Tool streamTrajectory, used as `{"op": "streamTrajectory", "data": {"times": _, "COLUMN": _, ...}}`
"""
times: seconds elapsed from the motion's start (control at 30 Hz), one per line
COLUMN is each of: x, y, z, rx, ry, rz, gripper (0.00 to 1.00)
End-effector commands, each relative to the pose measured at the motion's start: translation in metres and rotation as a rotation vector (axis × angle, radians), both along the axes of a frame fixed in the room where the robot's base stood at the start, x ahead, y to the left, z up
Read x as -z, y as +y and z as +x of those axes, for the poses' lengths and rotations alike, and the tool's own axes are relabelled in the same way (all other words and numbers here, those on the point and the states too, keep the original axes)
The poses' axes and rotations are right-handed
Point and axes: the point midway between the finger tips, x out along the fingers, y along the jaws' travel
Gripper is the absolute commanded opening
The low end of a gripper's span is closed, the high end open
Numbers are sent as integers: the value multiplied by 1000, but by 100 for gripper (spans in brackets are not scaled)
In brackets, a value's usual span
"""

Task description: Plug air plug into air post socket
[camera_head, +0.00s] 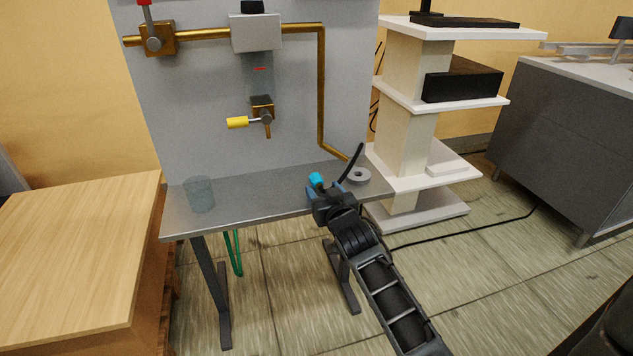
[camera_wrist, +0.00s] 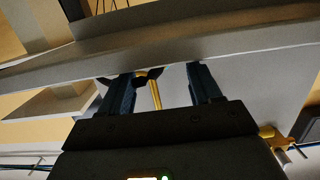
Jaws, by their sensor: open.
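My gripper (camera_head: 322,192) is at the front right edge of the grey metal table, with its fingers pointing towards the panel. In the wrist view its two dark blue fingers (camera_wrist: 158,90) stand apart, and nothing is clearly held between them. A bright blue piece (camera_head: 316,180) shows at the fingertips in the head view; I cannot tell if it is the air plug. A grey ring-shaped part (camera_head: 358,175) lies on the table just right of my gripper, with a black curved piece (camera_head: 357,158) rising near it. I cannot identify the air post socket for certain.
An upright grey panel behind the table carries a brass pipe (camera_head: 321,90) and a valve with a yellow handle (camera_head: 238,122). A clear cup (camera_head: 200,195) stands at the table's left. A green hose (camera_head: 236,255) hangs below. White shelves (camera_head: 440,100) stand right.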

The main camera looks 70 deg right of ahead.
Motion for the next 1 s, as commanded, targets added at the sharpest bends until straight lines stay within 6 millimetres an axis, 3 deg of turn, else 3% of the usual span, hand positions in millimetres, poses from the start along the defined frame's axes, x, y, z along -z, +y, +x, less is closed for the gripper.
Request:
{"op": "streamTrajectory", "data": {"times": 0.33, "x": 1, "y": -34, "z": 30, "rx": -1, "ry": -1, "rz": -1, "gripper": 63}}
{"op": "streamTrajectory", "data": {"times": 0.67, "x": 3, "y": -39, "z": 34, "rx": -2, "ry": 1, "rz": 0, "gripper": 63}}
{"op": "streamTrajectory", "data": {"times": 1.0, "x": 4, "y": -39, "z": 34, "rx": -1, "ry": 1, "rz": -1, "gripper": 33}}
